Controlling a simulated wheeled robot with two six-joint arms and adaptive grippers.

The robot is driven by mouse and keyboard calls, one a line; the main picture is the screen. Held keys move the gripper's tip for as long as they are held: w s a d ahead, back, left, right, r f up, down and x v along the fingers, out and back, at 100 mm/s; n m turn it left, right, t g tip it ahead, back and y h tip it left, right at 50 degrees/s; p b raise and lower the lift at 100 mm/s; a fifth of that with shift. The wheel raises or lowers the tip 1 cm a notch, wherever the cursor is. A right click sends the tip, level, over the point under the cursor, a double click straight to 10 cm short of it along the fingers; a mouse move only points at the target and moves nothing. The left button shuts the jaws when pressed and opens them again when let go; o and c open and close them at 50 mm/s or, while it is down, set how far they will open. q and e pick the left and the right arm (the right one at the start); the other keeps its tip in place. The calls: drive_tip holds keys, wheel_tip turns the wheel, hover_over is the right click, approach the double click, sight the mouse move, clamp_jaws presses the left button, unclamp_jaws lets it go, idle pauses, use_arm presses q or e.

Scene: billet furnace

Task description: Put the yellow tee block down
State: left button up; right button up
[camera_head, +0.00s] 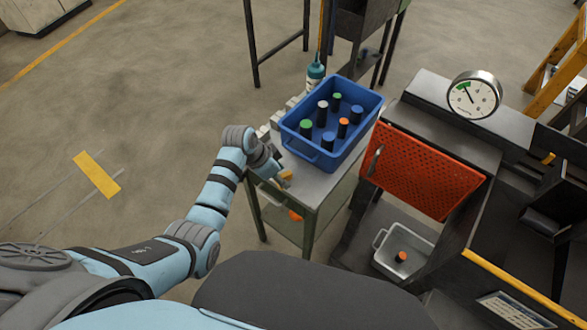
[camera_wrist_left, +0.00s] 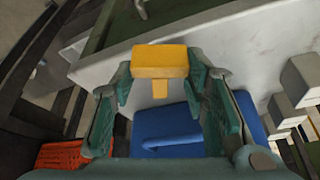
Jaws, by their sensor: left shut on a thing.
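The yellow tee block (camera_wrist_left: 160,62) is between the two green-padded fingers of my left gripper (camera_wrist_left: 160,84) in the left wrist view, with its wide bar across the fingertips and its stem pointing back toward the palm. My left gripper is shut on it. In the head view my left gripper (camera_head: 279,181) is at the near left edge of the grey table (camera_head: 322,190), and a little of the yellow block (camera_head: 287,175) shows there. I cannot tell whether the block touches the table top. My right gripper is not in view.
A blue bin (camera_head: 312,154) with several dark cylinders with coloured tops stands on the table. Grey blocks (camera_head: 263,132) and a teal bottle (camera_head: 315,76) are along its left side. A red perforated panel (camera_head: 425,172) and a gauge (camera_head: 474,95) are at right. A grey tray (camera_head: 405,270) sits lower.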

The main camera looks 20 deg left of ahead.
use_arm(q)
drive_tip(key=w+d+b, duration=0.1)
drive_tip(key=w+d, duration=0.2)
drive_tip(key=shift+w+f, duration=0.1)
drive_tip(key=shift+f, duration=0.2)
drive_tip(key=shift+d, duration=0.15)
drive_tip(key=o, duration=1.4)
drive_tip(key=shift+f, duration=0.1)
drive_tip(key=p+v, duration=0.3)
drive_tip(key=v, duration=0.9)
drive_tip(key=shift+p, duration=0.4)
